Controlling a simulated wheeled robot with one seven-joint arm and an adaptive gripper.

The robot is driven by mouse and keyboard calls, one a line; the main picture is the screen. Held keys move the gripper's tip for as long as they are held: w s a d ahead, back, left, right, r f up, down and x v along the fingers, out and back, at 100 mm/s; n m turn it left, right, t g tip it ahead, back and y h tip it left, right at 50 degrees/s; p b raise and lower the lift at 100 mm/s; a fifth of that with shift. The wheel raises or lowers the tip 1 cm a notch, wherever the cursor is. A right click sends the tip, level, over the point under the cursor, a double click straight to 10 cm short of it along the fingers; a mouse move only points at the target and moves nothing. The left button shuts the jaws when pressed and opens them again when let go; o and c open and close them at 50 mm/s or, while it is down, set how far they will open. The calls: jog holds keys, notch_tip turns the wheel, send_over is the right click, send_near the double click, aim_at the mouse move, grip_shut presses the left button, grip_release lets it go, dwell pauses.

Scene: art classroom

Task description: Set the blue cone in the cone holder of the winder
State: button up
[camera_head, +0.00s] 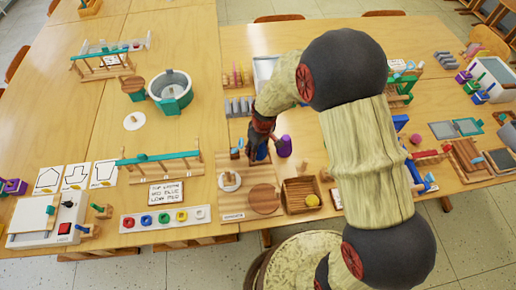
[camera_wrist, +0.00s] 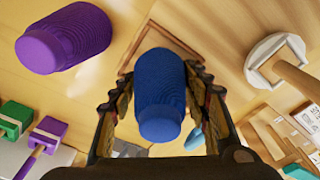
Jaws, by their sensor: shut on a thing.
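The blue cone (camera_wrist: 160,95) is between the two fingers of my gripper (camera_wrist: 158,80) in the wrist view. My gripper is shut on it. In the head view, the blue cone (camera_head: 261,153) shows just below my gripper (camera_head: 259,143), partly hidden by it. The winder's wooden board (camera_head: 237,205) lies nearer the camera. On its left is a white disc with an upright wooden peg (camera_head: 229,181), which looks like the cone holder. This disc and peg also show at upper right in the wrist view (camera_wrist: 272,58), apart from the blue cone.
A purple cone (camera_head: 284,146) stands close to the right of the blue one. A round wooden plate (camera_head: 264,199) sits on the board. A wooden box (camera_head: 297,205) with a yellow ball (camera_head: 312,201) is to its right. A teal-topped wooden rack (camera_head: 158,160) is to the left.

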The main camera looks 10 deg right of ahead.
jog(key=shift+f, duration=0.5)
dwell(1.1)
jog(key=o, duration=1.3)
jog(key=shift+o, duration=0.3)
jog(key=r, duration=0.8)
jog(key=s+r, duration=0.1)
jog(key=r, duration=0.3)
jog(key=shift+d, duration=0.4)
jog(key=shift+s, duration=0.1)
